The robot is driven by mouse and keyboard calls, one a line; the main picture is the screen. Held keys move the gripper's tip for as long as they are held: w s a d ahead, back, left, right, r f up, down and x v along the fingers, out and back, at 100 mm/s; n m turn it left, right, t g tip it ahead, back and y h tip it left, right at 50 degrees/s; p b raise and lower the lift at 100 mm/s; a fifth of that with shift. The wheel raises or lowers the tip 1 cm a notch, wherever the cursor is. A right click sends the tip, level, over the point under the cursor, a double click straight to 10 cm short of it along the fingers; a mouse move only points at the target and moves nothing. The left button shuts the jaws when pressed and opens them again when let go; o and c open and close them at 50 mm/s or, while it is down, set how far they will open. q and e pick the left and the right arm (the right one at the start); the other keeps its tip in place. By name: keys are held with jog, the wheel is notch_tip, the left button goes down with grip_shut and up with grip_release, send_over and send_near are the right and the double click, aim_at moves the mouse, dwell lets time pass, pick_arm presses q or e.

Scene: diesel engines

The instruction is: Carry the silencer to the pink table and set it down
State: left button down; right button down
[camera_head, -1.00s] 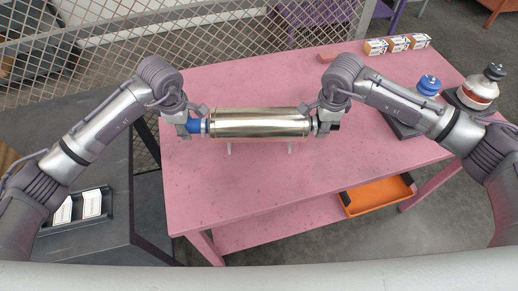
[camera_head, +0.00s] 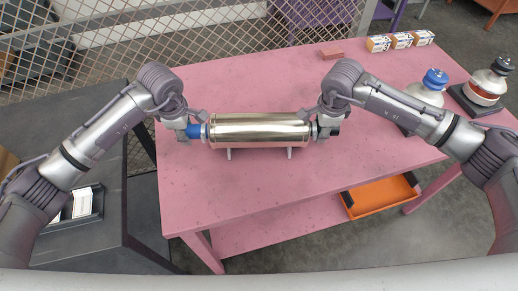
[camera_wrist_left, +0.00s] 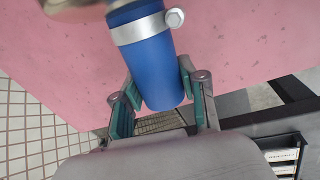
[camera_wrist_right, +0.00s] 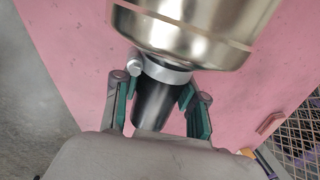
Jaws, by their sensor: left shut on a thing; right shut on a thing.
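The silencer (camera_head: 260,128) is a shiny metal cylinder with a blue pipe end (camera_wrist_left: 153,70) on the left and a black pipe end (camera_wrist_right: 154,104) on the right. It is level, above the left part of the pink table (camera_head: 270,195). Two pale feet point down under it; I cannot tell whether they touch the tabletop. My left gripper (camera_head: 196,130) is shut on the blue end, with a finger on each side in the left wrist view. My right gripper (camera_head: 324,128) is shut on the black end, with a finger on each side in the right wrist view.
Several small boxes (camera_head: 401,41) and a reddish block (camera_head: 332,52) are at the table's back edge. A blue-capped bottle (camera_head: 434,80) and a red-and-white part (camera_head: 485,88) stand at the right. An orange tray (camera_head: 380,197) is below. A dark table (camera_head: 90,235) is left; mesh fencing (camera_head: 120,45) is behind.

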pick_arm(q)
jog(key=c, duration=1)
grip_release()
jog(key=shift+f, duration=0.15)
pick_arm(e)
jog(key=c, duration=1)
grip_release()
jog(key=shift+f, duration=0.15)
pick_arm(q)
jog(key=o, duration=0.4)
jog(key=shift+s, duration=0.1)
jog(key=shift+c, duration=0.2)
pick_arm(e)
jog(key=o, duration=0.4)
jog(key=shift+s, duration=0.1)
jog(key=shift+c, duration=0.2)
pick_arm(q)
jog(key=shift+r, duration=0.3)
pick_arm(e)
jog(key=shift+r, duration=0.2)
pick_arm(q)
notch_tip(320, 180, up, 11)
jog(key=s, duration=0.2)
jog(key=shift+s+r, duration=0.15)
pick_arm(e)
notch_tip(320, 180, up, 12)
jog(key=s, duration=0.2)
jog(key=shift+s+f, duration=0.15)
jog(key=shift+f, duration=0.1)
